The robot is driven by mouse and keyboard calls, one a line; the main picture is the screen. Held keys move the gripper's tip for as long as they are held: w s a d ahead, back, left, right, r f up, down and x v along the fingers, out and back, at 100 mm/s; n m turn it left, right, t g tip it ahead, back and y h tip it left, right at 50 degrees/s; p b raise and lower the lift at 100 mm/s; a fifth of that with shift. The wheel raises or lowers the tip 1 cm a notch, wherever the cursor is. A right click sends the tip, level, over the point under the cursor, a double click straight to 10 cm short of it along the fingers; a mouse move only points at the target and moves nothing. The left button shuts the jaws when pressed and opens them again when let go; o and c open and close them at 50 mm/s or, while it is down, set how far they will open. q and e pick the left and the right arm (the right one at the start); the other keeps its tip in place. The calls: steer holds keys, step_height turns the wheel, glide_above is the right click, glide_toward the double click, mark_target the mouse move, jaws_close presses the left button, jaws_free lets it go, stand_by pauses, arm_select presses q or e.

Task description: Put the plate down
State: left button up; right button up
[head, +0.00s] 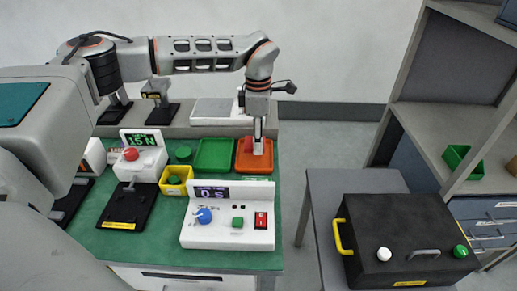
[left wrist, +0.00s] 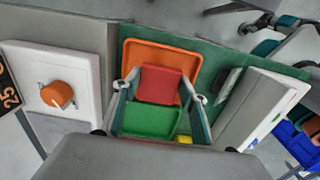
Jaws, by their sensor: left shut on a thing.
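My left gripper (head: 258,148) points straight down over the orange tray (head: 243,163) at the back right of the green bench. In the left wrist view it is shut on a red plate (left wrist: 160,84), which sits between the fingertips and in front of the orange tray (left wrist: 150,46). In the head view the fingers and the similar colour behind hide most of the plate. I cannot tell whether it touches the tray floor. The green tray (head: 213,155) lies just left of the orange one and looks empty. My right gripper is out of view.
A white control box (head: 230,228) with a display and blue knob stands in front of the trays. A yellow bin (head: 176,181) and a white 15 N device (head: 142,160) stand to the left. A grey side table carries a black case (head: 405,240) at the right.

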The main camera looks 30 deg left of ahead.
arm_select(q)
step_height(320, 180, down, 4)
steer(key=shift+r, duration=0.1)
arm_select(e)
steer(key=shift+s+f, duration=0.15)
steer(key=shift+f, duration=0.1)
arm_select(q)
steer(key=shift+f, duration=0.2)
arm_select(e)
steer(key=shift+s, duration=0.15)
arm_select(q)
steer(key=o, duration=1.1)
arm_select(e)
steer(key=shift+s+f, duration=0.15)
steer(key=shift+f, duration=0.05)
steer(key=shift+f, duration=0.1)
